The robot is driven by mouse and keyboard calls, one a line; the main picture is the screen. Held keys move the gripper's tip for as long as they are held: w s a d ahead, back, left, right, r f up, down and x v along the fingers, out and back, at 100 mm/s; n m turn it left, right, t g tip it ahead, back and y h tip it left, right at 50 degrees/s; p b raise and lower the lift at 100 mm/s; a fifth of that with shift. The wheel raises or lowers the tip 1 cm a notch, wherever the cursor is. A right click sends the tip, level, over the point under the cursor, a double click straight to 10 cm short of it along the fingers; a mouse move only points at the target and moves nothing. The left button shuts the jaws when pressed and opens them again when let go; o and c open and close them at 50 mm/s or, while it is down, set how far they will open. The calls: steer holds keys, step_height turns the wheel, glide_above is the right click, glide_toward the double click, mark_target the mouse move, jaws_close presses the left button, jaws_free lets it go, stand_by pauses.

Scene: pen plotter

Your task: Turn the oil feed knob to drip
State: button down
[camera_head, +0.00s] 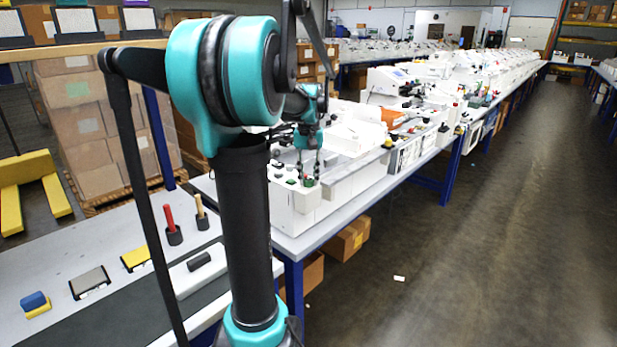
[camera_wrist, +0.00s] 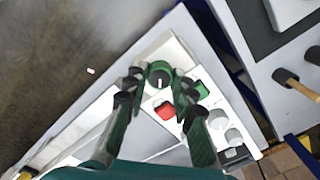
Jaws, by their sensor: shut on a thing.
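A round green knob with a dark face and a short white mark (camera_wrist: 159,77) sits on the white machine's panel. My gripper (camera_wrist: 159,88) has a fingertip on either side of it and is shut on it. In the head view my gripper (camera_head: 309,166) points down at the near end of the white machine (camera_head: 292,204), with the green knob (camera_head: 309,182) at its tips. In the wrist view the mark runs roughly up and down the picture. Any label or scale around the knob is too small to read.
Close by on the panel are a red button (camera_wrist: 165,110), a green button (camera_wrist: 201,88) and grey knobs (camera_wrist: 217,119). A side table (camera_head: 60,255) at lower left holds blocks and handled tools. The aisle (camera_head: 440,270) on the right is mostly clear.

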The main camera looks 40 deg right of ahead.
mark_target(309, 179)
steer(key=m, duration=0.5)
steer(key=shift+m, duration=2.4)
steer(key=c, duration=1.3)
jaws_free()
steer(key=shift+o, duration=0.2)
step_height(309, 179, up, 12)
